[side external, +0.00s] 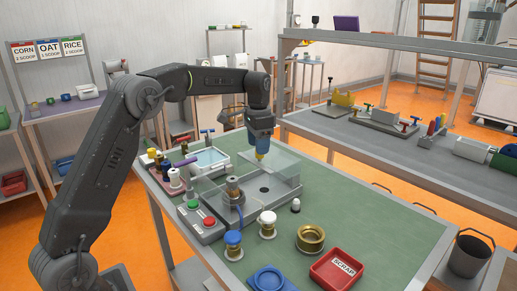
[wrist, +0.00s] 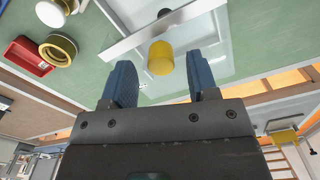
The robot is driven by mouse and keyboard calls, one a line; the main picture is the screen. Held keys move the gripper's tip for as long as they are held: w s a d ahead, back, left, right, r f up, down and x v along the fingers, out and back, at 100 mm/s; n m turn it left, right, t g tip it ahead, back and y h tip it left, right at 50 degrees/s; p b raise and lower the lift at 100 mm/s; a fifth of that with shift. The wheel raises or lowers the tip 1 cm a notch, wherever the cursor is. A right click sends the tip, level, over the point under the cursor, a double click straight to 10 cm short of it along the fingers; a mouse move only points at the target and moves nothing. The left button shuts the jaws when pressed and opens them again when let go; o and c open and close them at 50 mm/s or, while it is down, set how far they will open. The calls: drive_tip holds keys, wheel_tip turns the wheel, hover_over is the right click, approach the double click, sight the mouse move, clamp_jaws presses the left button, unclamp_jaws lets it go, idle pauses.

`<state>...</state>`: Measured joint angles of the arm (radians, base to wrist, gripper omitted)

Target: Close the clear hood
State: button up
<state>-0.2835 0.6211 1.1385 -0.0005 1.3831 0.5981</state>
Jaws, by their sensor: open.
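The clear hood (side external: 284,165) is a see-through panel standing raised and tilted at the back of the grey machine base (side external: 268,198). Its pale edge bar also crosses the wrist view (wrist: 135,37). A yellow knob (side external: 261,156) is on the hood and shows in the wrist view (wrist: 160,60). My gripper (side external: 262,143) is above the base, pointing down at the knob. Its blue fingers are open, one on each side of the knob in the wrist view, with gaps visible. I cannot tell how far the fingertips reach along the knob.
A control box with red and green buttons (side external: 201,222) stands left of the base. Blue-topped and white-topped posts, a brass ring (side external: 310,238), a blue dish (side external: 267,280) and a red scrap tray (side external: 336,271) stand in front. The green bench (side external: 385,215) is clear at right.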

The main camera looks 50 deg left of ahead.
drive_tip(key=shift+f, duration=0.9)
clamp_jaws()
